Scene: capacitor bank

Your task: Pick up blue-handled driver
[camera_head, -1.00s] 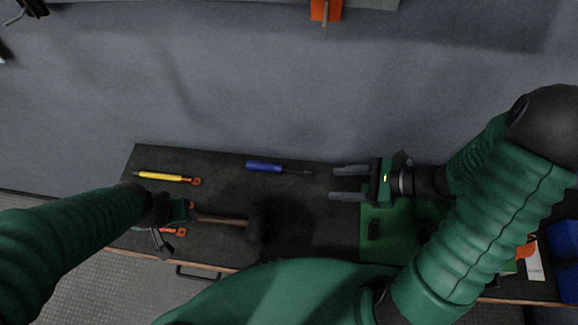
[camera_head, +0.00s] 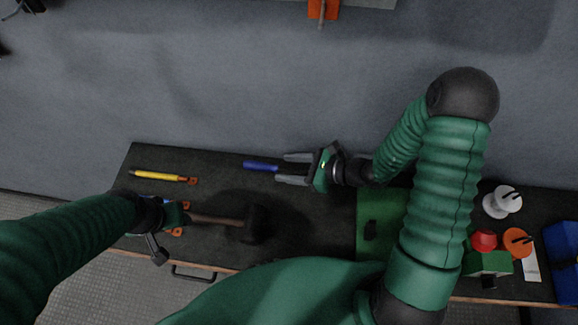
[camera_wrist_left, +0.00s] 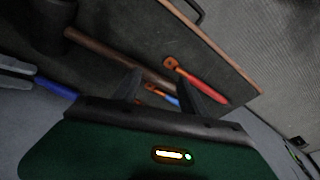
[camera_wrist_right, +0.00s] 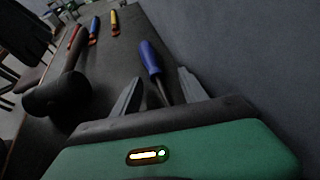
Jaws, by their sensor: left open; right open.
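The blue-handled driver (camera_head: 261,166) lies near the back edge of the dark bench in the head view, its shaft pointing right toward my right gripper. My right gripper (camera_head: 281,168) is open, its fingertips just right of the blue handle. In the right wrist view the driver (camera_wrist_right: 150,58) shows with its shaft running between the two open fingers (camera_wrist_right: 157,88); whether they touch it I cannot tell. My left gripper (camera_wrist_left: 156,88) is open over the mallet's wooden handle (camera_wrist_left: 112,54). The driver's blue handle also shows at the left of the left wrist view (camera_wrist_left: 56,89).
A dark-headed mallet (camera_head: 252,224) lies mid-bench. A yellow-handled tool (camera_head: 160,175) lies at the back left. A red-handled tool (camera_wrist_left: 203,85) and another blue-handled tool (camera_wrist_right: 94,28) lie near it. A green mat (camera_head: 372,228), white spool (camera_head: 502,201) and blue bin (camera_head: 563,262) are at the right.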

